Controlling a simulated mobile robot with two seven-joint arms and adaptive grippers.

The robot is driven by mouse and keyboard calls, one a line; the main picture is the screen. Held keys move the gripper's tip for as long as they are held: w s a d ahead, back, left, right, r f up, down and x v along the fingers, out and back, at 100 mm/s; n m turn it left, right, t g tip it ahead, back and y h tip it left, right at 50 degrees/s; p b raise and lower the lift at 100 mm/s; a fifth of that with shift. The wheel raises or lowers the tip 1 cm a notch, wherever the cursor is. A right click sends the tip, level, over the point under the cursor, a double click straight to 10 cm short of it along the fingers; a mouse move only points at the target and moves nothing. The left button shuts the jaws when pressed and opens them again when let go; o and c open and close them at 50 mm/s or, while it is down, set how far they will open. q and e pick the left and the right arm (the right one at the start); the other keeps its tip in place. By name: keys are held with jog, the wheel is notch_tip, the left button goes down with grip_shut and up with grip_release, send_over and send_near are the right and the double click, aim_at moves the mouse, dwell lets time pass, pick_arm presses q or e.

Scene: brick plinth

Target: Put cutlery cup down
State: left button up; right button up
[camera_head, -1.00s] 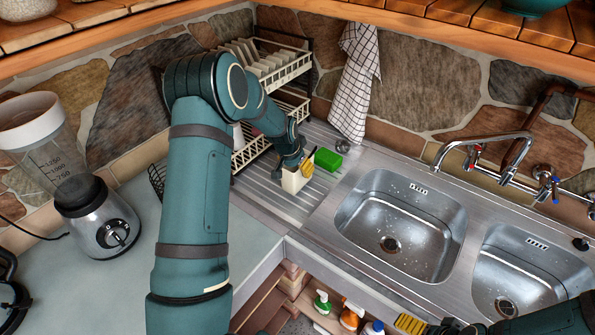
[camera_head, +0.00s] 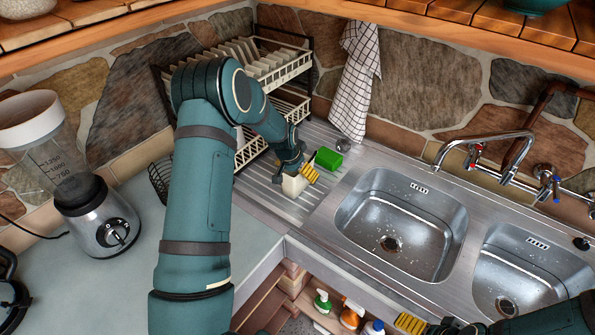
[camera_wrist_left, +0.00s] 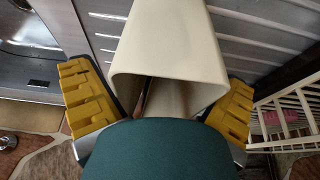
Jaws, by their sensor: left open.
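The cutlery cup (camera_head: 292,187) is cream-coloured and stands on the ribbed steel drainboard, left of a green sponge. My left gripper (camera_head: 298,172) is over it, open, and hides part of it. In the left wrist view the cup (camera_wrist_left: 172,45) lies between the yellow finger pads of the left gripper (camera_wrist_left: 165,105), with its open rim towards the camera. A dark, thin shape shows inside it. My right gripper (camera_head: 412,323) shows only in part at the bottom edge, by a yellow pad; its opening cannot be made out.
The green sponge (camera_head: 328,159) lies close to the cup. A dish rack (camera_head: 262,100) with plates stands behind my left arm. Two sink basins (camera_head: 400,225) are to the right. A checked towel (camera_head: 354,85) hangs behind. A blender (camera_head: 85,205) stands at left.

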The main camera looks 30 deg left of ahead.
pick_arm(q)
jog(key=shift+r, duration=0.25)
jog(key=v, duration=1.1)
jog(key=shift+s+r, duration=0.25)
jog(key=shift+r, duration=0.1)
